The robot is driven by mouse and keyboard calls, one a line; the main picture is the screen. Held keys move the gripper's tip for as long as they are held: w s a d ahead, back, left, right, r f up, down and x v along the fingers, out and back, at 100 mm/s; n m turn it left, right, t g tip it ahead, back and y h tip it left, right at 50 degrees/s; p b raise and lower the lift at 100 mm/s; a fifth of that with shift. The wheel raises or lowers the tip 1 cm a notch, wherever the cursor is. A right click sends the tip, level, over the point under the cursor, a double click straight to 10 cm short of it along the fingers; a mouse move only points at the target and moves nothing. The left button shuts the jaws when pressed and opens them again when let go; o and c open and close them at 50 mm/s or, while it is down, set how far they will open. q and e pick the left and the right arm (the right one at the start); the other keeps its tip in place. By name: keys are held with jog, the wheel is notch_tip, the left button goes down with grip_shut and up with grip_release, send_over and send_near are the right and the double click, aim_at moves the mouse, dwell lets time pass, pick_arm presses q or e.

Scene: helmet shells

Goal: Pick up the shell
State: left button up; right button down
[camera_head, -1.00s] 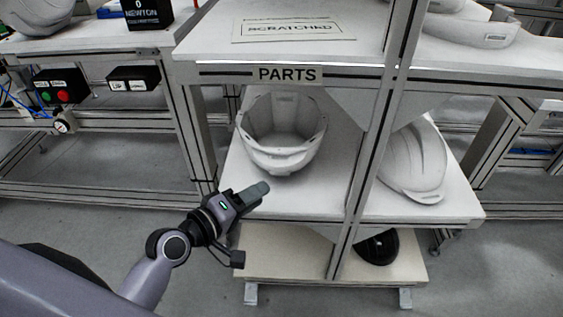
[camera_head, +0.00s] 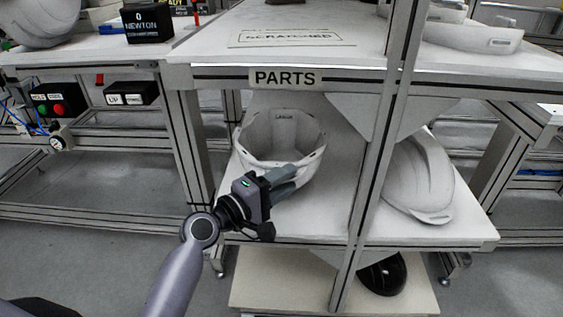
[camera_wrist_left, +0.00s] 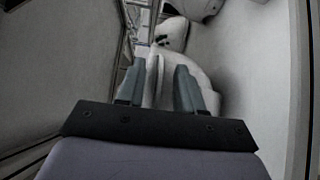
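A white helmet shell (camera_head: 262,130) lies with its hollow side up on the middle shelf (camera_head: 262,222), left of the upright post. My left gripper (camera_head: 293,176) is at its near side, overlapping the near rim. In the left wrist view the fingers (camera_wrist_left: 159,80) are apart, with part of the white shell (camera_wrist_left: 203,85) showing between and beyond them. I cannot tell whether they touch it. A second white shell (camera_head: 418,178) lies right of the post. My right gripper is not in view.
The upright post (camera_head: 372,165) stands between the two shells. The tabletop with the PARTS label (camera_head: 284,78) lies above the shelf. A black shell (camera_head: 385,275) sits on the lowest shelf. A bench with control boxes (camera_head: 130,93) stands at left.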

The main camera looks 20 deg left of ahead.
pick_arm(q)
jog(key=shift+w+d, duration=0.15)
jog(key=shift+w, duration=0.1)
grip_shut()
jog(key=shift+r, duration=0.1)
dwell(1.2)
